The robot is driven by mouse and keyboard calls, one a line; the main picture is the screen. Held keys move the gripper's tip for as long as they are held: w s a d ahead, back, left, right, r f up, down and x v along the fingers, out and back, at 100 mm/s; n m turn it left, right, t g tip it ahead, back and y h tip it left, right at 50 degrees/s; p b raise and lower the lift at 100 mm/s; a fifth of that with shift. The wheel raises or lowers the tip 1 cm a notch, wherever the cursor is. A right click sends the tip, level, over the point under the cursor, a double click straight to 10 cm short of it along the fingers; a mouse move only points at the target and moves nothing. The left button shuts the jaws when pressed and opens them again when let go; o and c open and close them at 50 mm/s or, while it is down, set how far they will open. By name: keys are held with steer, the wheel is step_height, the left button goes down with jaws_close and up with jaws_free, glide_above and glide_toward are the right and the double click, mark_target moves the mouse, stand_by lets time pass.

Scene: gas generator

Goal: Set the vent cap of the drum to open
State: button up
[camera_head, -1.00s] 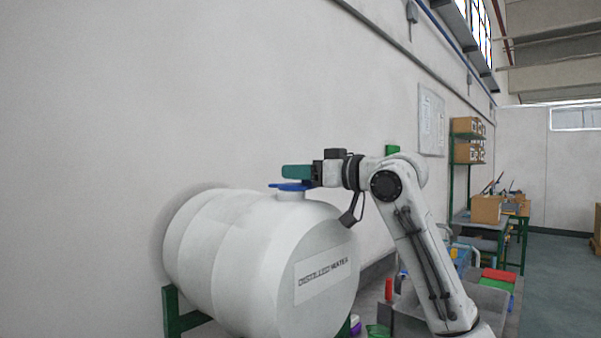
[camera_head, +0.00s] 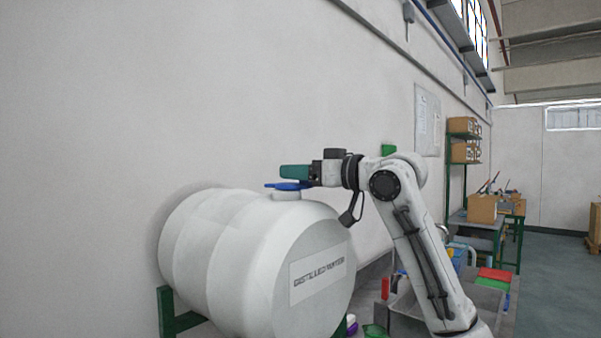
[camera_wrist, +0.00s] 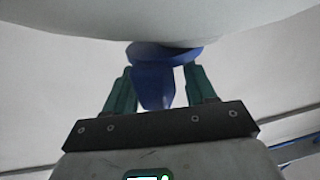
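The drum (camera_head: 240,260) is a large white horizontal barrel labelled as distilled water. It also shows along the top of the wrist view (camera_wrist: 160,20). Its blue vent cap (camera_head: 285,186) sits on a short neck on top. In the wrist view the blue cap has a tab (camera_wrist: 153,86) pointing toward my gripper. My gripper (camera_head: 294,172) has green fingers, level and just above the cap in the head view. In the wrist view the fingers (camera_wrist: 160,88) are apart, one on each side of the tab, with a clear gap at the right finger.
A plain wall stands close behind the drum. A green stand (camera_head: 178,318) supports the drum. Open floor lies at the far right.

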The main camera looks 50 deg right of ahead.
steer(key=shift+s+a, duration=0.1)
steer(key=shift+s, duration=0.25)
steer(key=s+d+b, duration=0.2)
steer(key=s, duration=0.8)
steer(key=shift+a, duration=0.1)
steer(key=shift+c, duration=0.3)
